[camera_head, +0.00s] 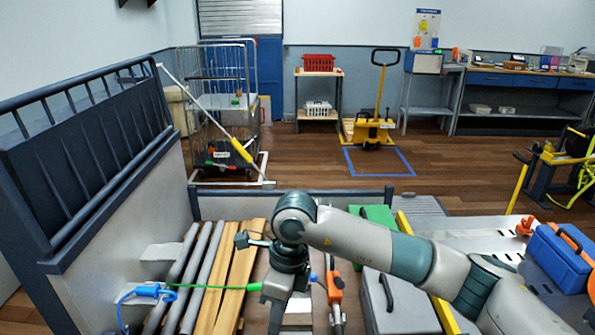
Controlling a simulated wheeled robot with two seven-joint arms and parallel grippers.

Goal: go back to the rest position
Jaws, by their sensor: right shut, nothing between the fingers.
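My right arm comes in from the right, and its wrist bends down over the low-walled bed of planks and pipes. My right gripper (275,308) points downward there, shut and empty. Its fingertips are close to the bottom edge of the picture and partly hard to make out. A green strap (200,287) runs from the left side toward the gripper and ends beside it. A blue buckle (146,291) with a blue cord lies at the left end of the strap. My left gripper is not in view.
Grey pipes (205,275) and wooden planks (238,275) lie left of the gripper. An orange tool (334,288) and a grey case (400,310) lie to its right. A blue toolbox (560,258) stands far right. A dark rail (90,150) rises at left.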

